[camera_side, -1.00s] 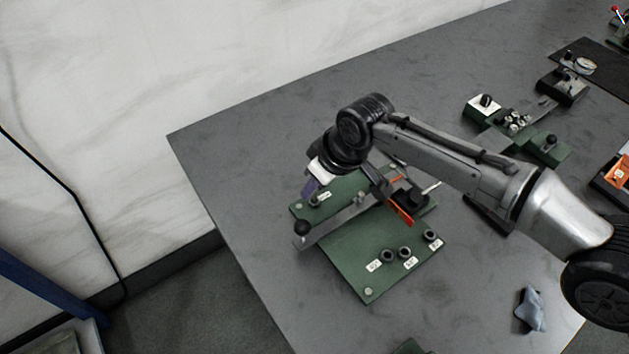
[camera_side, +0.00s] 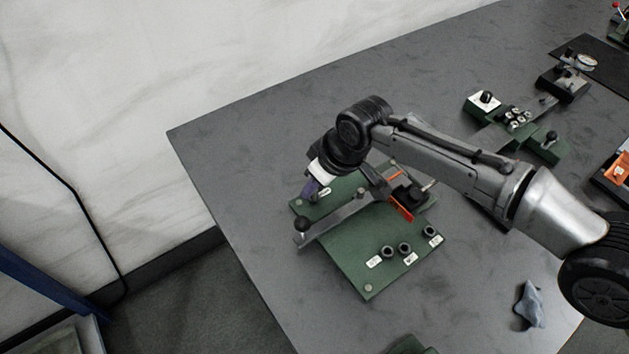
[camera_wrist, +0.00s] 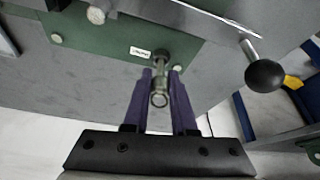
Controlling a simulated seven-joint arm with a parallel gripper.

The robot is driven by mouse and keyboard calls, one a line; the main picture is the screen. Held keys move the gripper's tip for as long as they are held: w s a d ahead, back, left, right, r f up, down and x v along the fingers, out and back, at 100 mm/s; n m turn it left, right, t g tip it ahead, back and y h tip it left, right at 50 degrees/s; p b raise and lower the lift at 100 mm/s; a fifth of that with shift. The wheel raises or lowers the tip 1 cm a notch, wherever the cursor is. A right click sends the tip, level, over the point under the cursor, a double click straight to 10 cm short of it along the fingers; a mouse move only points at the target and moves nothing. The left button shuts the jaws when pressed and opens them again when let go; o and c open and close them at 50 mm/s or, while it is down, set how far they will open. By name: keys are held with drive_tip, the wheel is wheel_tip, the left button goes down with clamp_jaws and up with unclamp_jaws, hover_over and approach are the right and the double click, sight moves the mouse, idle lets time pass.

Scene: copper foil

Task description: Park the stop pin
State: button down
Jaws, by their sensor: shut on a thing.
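My gripper (camera_wrist: 161,92) has two purple fingers shut on the stop pin (camera_wrist: 159,98), a small grey metal pin seen nearly end-on in the wrist view. The pin is over or at a dark bushing (camera_wrist: 161,54) beside a small white label at the plate's corner. I cannot tell whether its tip is inside the bushing. In the side view, my gripper (camera_side: 309,188) is low over the far-left corner of the green base plate (camera_side: 350,262), and its fingers hide the pin and most of that bushing.
A grey lever arm with a black ball knob (camera_side: 302,224) crosses the plate close to my gripper; the knob also shows in the wrist view (camera_wrist: 265,75). Several labelled bushings (camera_side: 404,248) sit at the near-right side. A blue-grey cloth (camera_side: 530,305) lies on the table.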

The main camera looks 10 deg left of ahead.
drive_tip(key=shift+f, duration=0.3)
idle(0.6)
drive_tip(key=c, duration=1)
unclamp_jaws()
drive_tip(key=shift+c, duration=0.2)
drive_tip(key=shift+r, duration=0.15)
drive_tip(key=shift+r, duration=1.35)
drive_tip(key=o, duration=0.6)
drive_tip(key=shift+c, duration=0.2)
drive_tip(key=shift+r, duration=2)
